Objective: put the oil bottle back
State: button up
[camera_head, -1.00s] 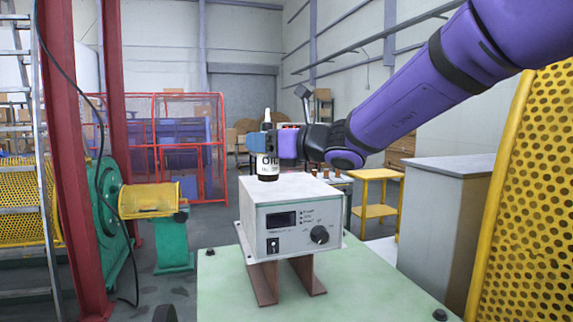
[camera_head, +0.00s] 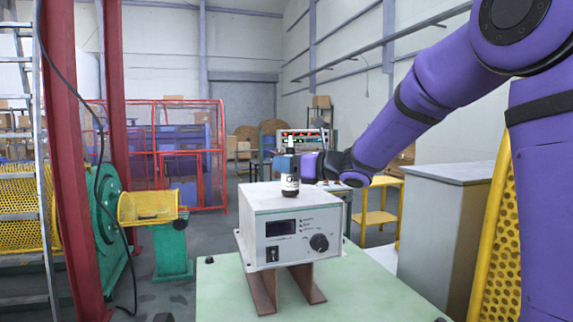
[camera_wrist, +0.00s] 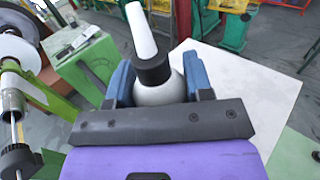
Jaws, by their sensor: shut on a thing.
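The oil bottle (camera_head: 290,184) is small and white with a black band and a white pointed nozzle. It is upright at the top of the grey control box (camera_head: 290,213), toward its back right; I cannot tell whether its base touches the box. My gripper (camera_head: 286,164) is shut on the bottle from the right, with blue fingers around it. In the wrist view the bottle (camera_wrist: 157,90) stands between the two blue fingers (camera_wrist: 160,82), its nozzle pointing up and its lower part hidden by my gripper. The pale box top (camera_wrist: 240,90) lies below.
The control box stands on brown supports (camera_head: 264,290) on a pale green table (camera_head: 225,285). A grey cabinet (camera_head: 440,225) and a yellow perforated guard (camera_head: 500,240) are at the right. A yellow stand (camera_head: 378,205) is behind. A red post (camera_head: 75,150) stands at the left.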

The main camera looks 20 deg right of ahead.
jog(key=shift+f, duration=0.2)
jog(key=o, duration=1)
